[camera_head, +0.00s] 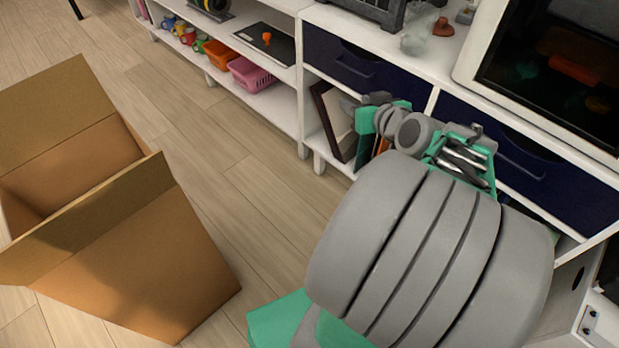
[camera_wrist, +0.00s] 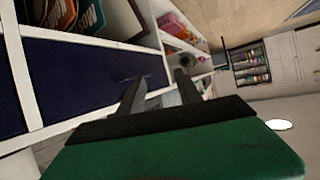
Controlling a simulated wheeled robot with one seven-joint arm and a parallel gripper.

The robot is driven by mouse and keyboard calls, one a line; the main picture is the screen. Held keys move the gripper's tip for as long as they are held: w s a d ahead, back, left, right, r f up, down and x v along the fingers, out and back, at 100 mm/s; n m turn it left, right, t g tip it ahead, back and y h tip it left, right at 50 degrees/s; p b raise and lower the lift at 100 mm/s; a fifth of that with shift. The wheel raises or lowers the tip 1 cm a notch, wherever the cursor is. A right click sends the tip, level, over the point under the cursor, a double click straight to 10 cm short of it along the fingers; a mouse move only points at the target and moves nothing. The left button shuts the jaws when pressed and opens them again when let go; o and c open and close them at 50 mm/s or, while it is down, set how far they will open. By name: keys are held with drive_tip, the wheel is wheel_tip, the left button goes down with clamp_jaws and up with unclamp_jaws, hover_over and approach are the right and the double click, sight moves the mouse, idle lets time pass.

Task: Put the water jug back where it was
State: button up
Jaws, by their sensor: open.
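I cannot make out a water jug for certain in either view. A small pale, see-through vessel (camera_head: 412,44) stands on top of the white cabinet in the head view; it is too small to tell if it is the jug. My gripper (camera_wrist: 159,92) is open in the wrist view, with nothing between its two dark fingers. In the head view my gripper (camera_head: 364,101) is in front of the cabinet, near the dark blue drawers, partly hidden by my own arm.
The white cabinet (camera_head: 425,103) has dark blue drawers (camera_head: 350,68) and a framed screen (camera_head: 555,70) on top. A reddish-brown object (camera_head: 443,28) stands behind the pale vessel. Low shelves hold a pink basket (camera_head: 252,77). An open cardboard box (camera_head: 140,255) stands on the floor at left.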

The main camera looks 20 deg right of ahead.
drive_tip(key=s+a+f+n+g+y, duration=0.15)
drive_tip(key=a+f+g, duration=0.45)
drive_tip(key=a, duration=0.6)
drive_tip(key=s+a+f+g, duration=0.3)
drive_tip(key=s+a+g, duration=0.1)
drive_tip(key=s+a, duration=0.4)
drive_tip(key=shift+s+a+f+g, duration=0.15)
drive_tip(key=shift+s+f+g, duration=0.2)
drive_tip(key=shift+s, duration=0.7)
drive_tip(key=shift+c, duration=0.5)
